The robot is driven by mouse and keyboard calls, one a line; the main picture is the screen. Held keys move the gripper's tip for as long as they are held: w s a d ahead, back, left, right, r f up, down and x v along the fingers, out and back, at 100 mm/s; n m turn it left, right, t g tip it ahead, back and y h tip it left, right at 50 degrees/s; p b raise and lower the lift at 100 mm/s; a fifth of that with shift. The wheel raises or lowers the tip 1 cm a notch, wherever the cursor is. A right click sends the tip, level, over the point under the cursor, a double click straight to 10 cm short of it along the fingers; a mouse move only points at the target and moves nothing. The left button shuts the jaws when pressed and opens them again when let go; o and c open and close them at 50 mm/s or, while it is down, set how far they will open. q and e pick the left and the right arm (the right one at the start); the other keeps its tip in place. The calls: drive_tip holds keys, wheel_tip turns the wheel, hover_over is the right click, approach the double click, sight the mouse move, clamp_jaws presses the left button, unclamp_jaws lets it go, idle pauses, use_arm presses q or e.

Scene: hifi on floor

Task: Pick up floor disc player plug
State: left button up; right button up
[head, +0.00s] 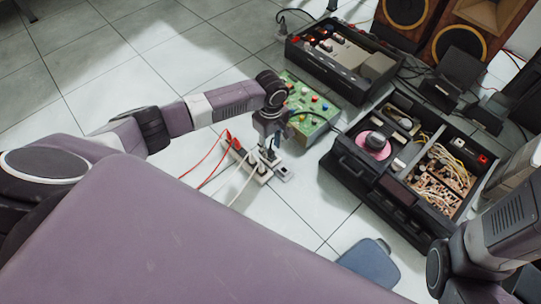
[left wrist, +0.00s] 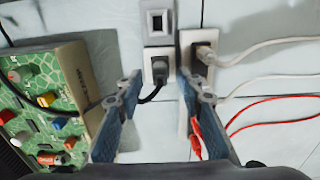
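My left gripper (head: 268,150) reaches down over the white power strips (head: 283,172) on the floor. In the left wrist view the left gripper (left wrist: 158,82) is open, with one blue-grey finger on each side. A black plug (left wrist: 161,72) sits in a socket of the white strip (left wrist: 158,52), between the fingertips, apparently untouched. Its black cable curves down left towards the green board. The black open unit with a pink disc (head: 375,146) looks like the disc player. I cannot trace which plug belongs to it. My right arm shows at lower right, its fingers out of sight.
A green circuit board with knobs (head: 311,108) lies beside the strips. Another black open unit (head: 345,62) and speakers stand behind. A blue-grey flat object (head: 369,262) lies in front. Floor at left is clear.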

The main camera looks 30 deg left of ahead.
use_arm(q)
drive_tip(key=shift+f+b, duration=0.8)
drive_tip(key=shift+f, duration=0.55)
drive_tip(key=shift+c, duration=0.7)
clamp_jaws()
